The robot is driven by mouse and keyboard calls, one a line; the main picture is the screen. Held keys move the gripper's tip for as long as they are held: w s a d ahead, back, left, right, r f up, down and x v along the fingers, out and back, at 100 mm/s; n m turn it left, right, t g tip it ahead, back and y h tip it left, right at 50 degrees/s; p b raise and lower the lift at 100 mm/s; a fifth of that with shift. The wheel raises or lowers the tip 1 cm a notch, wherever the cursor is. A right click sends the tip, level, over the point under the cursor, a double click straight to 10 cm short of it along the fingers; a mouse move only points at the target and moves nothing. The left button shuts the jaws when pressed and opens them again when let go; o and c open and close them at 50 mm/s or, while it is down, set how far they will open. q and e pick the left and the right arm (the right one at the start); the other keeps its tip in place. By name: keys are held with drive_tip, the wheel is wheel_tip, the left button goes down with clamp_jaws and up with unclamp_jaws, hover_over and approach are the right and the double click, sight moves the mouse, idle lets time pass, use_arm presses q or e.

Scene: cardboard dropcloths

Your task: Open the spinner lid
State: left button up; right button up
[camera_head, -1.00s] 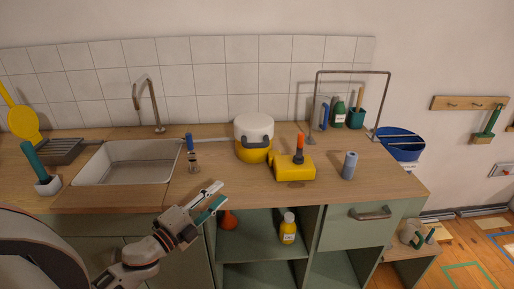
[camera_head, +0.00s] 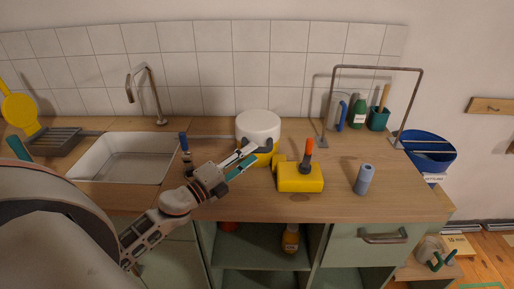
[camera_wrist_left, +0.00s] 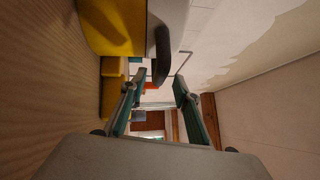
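The spinner has a white lid (camera_head: 258,126) on a yellow body (camera_head: 264,159) and stands on the counter against the tiled wall. My left gripper (camera_head: 251,160) is in front of it and hides part of the yellow body. In the left wrist view, the yellow body (camera_wrist_left: 112,24) and white lid (camera_wrist_left: 168,14) fill the top, with a dark curved handle (camera_wrist_left: 161,52) just beyond the fingertips. The two teal-padded fingers (camera_wrist_left: 157,88) are apart with nothing between them. I cannot tell whether a finger touches the spinner. My right gripper is not in view.
A yellow block-like item (camera_head: 300,178) with an orange-topped tool sits right of the spinner, and a blue-grey cylinder (camera_head: 363,180) stands further right. A sink (camera_head: 125,160) is at left. A metal frame (camera_head: 375,68) stands behind.

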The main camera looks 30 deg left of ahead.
sight(257, 150)
use_arm(q)
drive_tip(key=shift+x, duration=1.75)
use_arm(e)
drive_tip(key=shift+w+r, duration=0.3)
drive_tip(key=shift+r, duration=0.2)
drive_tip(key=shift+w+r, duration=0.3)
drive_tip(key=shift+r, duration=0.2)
use_arm(q)
clamp_jaws()
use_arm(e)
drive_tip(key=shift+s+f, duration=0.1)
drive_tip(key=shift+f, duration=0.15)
use_arm(q)
drive_tip(key=shift+a, duration=0.1)
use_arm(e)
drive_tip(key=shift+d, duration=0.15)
